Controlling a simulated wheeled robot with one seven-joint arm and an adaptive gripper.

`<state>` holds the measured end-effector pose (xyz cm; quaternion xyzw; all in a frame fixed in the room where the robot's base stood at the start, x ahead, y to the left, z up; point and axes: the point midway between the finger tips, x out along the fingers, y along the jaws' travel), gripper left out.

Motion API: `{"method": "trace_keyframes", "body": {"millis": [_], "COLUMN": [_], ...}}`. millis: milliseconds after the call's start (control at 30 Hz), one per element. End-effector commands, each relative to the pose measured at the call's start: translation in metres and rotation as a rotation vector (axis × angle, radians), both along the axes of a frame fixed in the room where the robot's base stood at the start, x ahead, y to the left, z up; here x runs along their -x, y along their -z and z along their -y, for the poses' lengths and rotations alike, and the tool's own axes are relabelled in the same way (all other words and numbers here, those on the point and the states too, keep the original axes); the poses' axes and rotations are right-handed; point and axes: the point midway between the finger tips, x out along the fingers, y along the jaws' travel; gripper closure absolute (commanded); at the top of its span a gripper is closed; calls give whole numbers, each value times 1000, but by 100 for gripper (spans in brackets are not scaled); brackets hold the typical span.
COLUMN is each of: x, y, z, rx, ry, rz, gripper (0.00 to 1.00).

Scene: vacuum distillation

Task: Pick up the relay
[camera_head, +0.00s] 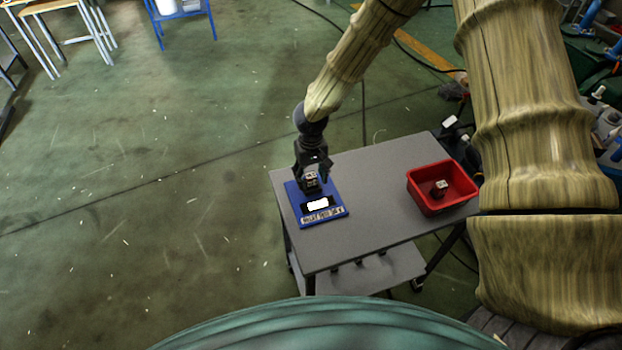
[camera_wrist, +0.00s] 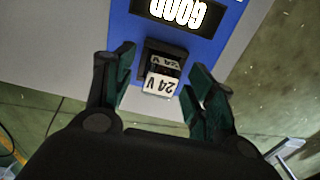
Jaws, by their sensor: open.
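The relay (camera_wrist: 162,80) is a small block with a white label reading "24 V". It stands in a dark socket on the blue test board (camera_head: 336,212), which lies at the left end of the grey table. The relay also shows in the head view (camera_head: 312,179), partly covered by my gripper. My gripper (camera_wrist: 155,85) is open, with one finger on each side of the relay and a visible gap to each. The board has a bright display that reads "GOOD" in the wrist view (camera_wrist: 178,13). In the head view the display is washed out white.
A red bin (camera_head: 430,208) stands at the right of the grey table (camera_head: 385,167), with a small block (camera_head: 439,188) inside. The tabletop between board and bin is clear. My arm passes above the table's back edge.

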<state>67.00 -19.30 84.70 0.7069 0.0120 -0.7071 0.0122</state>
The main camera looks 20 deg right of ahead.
Motion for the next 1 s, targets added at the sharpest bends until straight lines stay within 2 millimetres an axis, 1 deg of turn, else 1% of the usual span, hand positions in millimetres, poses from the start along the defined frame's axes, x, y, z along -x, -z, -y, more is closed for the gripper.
{"method": "trace_keyframes", "body": {"millis": [133,367,467,500,633,667,733,767,1000], "x": [0,0,0,0,0,0,0,0,0], "y": [5,6,6,6,6,6,6,6,5], "z": [0,0,0,0,0,0,0,0,0], "rx": [0,-1,-1,-1,-1,-1,-1,-1,-1], "ry": [-1,-1,0,0,0,0,0,0,0], "rz": [0,1,0,0,0,0,0,1,1], "gripper": [45,45,61,68,92,94,94,98,98]}}
